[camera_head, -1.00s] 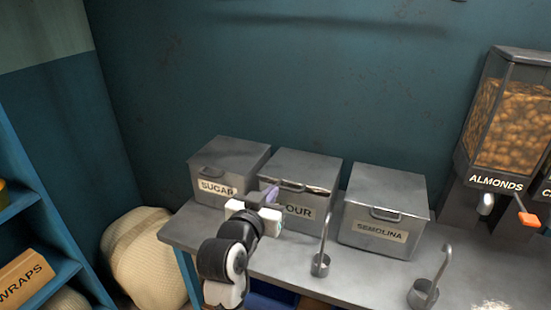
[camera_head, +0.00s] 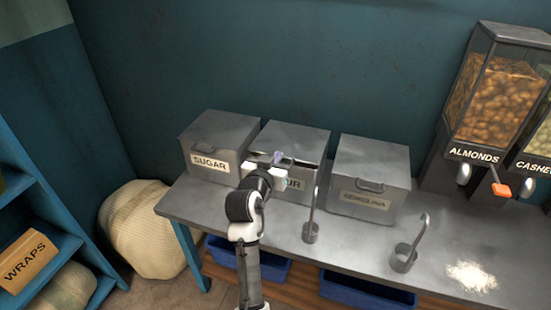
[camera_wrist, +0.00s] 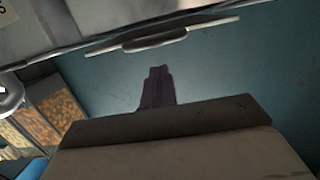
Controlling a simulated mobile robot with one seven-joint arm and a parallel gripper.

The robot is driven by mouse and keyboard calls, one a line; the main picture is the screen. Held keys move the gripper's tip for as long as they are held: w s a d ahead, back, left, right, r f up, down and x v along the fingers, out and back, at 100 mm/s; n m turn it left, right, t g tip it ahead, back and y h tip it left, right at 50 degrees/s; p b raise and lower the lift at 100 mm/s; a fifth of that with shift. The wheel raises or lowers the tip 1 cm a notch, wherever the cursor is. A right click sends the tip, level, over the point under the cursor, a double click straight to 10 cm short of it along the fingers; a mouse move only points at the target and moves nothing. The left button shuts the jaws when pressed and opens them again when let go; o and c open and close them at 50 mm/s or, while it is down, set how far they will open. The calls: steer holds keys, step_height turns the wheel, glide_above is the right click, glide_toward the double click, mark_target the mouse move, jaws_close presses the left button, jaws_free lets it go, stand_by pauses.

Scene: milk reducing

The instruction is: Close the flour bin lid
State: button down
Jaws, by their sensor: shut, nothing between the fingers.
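The flour bin (camera_head: 303,171) is a grey metal box with a partly covered label, standing between two similar bins. Its lid (camera_head: 291,138) is nearly level, with a thin dark gap along the front edge, so it looks slightly raised. My gripper (camera_head: 279,156) is shut and empty, at the front of this bin by the lid's front edge. My forearm and wrist hide the bin's lower left front. In the wrist view the shut fingers (camera_wrist: 158,73) point toward a metal edge with a handle (camera_wrist: 150,42). A small space shows between them; contact cannot be told.
The sugar bin (camera_head: 212,142) stands close on the left and the semolina bin (camera_head: 368,180) on the right. Metal scoops (camera_head: 311,232) (camera_head: 404,258) stand on the counter (camera_head: 345,240) in front. An almond dispenser (camera_head: 490,95) is at the right. White powder (camera_head: 472,277) lies at front right.

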steer(key=shift+f, duration=0.65)
step_height(320, 180, down, 4)
steer(key=b, duration=0.3)
steer(key=t+b, duration=0.1)
steer(key=b, duration=0.2)
steer(key=shift+s+r+t+b, duration=0.15)
steer(key=shift+r+t+b, duration=0.1)
steer(key=shift+t+b, duration=0.1)
